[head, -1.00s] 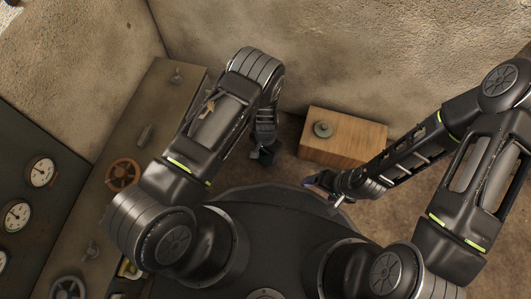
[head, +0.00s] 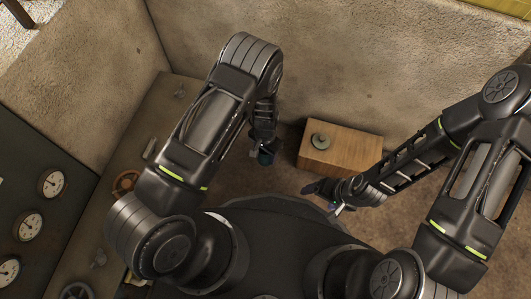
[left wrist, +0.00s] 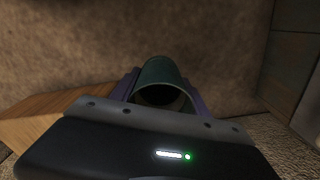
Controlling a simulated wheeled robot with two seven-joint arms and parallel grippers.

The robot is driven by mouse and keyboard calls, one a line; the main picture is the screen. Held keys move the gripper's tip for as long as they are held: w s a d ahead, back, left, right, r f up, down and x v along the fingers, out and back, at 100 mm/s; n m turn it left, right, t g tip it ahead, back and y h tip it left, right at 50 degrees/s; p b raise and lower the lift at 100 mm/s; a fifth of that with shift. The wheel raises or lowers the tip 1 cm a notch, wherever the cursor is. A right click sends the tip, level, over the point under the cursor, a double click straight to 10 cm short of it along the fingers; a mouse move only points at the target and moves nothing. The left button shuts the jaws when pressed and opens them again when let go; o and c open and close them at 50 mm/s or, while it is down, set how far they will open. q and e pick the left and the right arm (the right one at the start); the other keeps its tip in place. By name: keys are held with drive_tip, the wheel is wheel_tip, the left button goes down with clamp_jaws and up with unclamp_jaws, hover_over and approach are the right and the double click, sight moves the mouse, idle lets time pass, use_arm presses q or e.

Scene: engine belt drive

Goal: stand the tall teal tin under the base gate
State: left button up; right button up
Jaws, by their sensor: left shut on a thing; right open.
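A teal tin (left wrist: 160,72) shows in the left wrist view as a tube with its dark open mouth toward the camera. The purple fingers of my left gripper (left wrist: 160,88) are shut on it from both sides. In the head view the same tin (head: 265,158) is a small teal patch below my left gripper (head: 263,146), left of the wooden block. Its lower end is hidden. My right gripper (head: 322,190) is open, small and dark in the head view, in front of the block, with nothing visible in it. I cannot make out the base gate.
A wooden block (head: 352,150) with a round grey-green piece (head: 320,141) on top stands on the brown floor by the back wall. A bench with a red-brown handwheel (head: 126,182) and a panel with gauges (head: 30,226) are at the left.

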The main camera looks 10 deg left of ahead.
idle(0.4)
use_arm(q)
drive_tip(key=w+r+n, duration=0.1)
drive_tip(key=w+r, duration=0.7)
drive_tip(key=r, duration=0.2)
drive_tip(key=w+a+r+n, duration=0.1)
drive_tip(key=w+a+r, duration=0.1)
drive_tip(key=r, duration=0.8)
drive_tip(key=w+a+r+n, duration=0.1)
drive_tip(key=w+a+r, duration=0.2)
drive_tip(key=r, duration=0.7)
drive_tip(key=w+a+r+n, duration=0.2)
drive_tip(key=a+r, duration=0.1)
drive_tip(key=r, duration=0.8)
drive_tip(key=shift+w+a, duration=0.2)
drive_tip(key=shift+a, duration=0.15)
drive_tip(key=shift+r, duration=0.1)
